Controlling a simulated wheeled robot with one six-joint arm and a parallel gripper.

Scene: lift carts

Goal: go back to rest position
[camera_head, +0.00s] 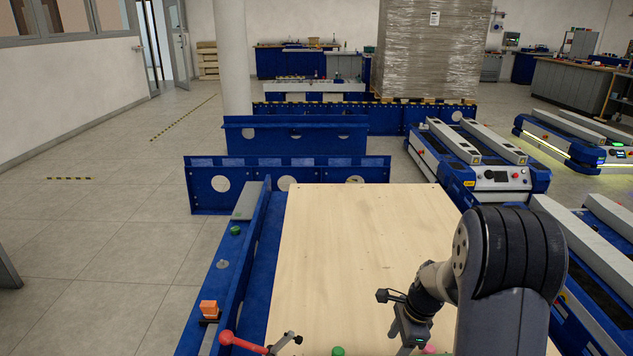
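My arm (505,265) rises at the lower right, its dark grey elbow joint large and near the camera. The wrist bends down to the left and ends in my gripper (408,342), low over the front right part of the pale wooden board (350,235). The gripper's lower end reaches the bottom edge of the picture, and its fingers are too small and cut off to tell whether they are open or shut. I see nothing clearly held. A green thing (338,351) and a pink thing (430,349) barely show at the bottom edge near the gripper.
A blue metal rail (258,255) runs along the board's left side. An orange block (209,308) and a red-knobbed lever (242,343) are at lower left. Blue lift carts (480,175) stand at right. A wrapped pallet load (432,50) stands behind. The left floor is clear.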

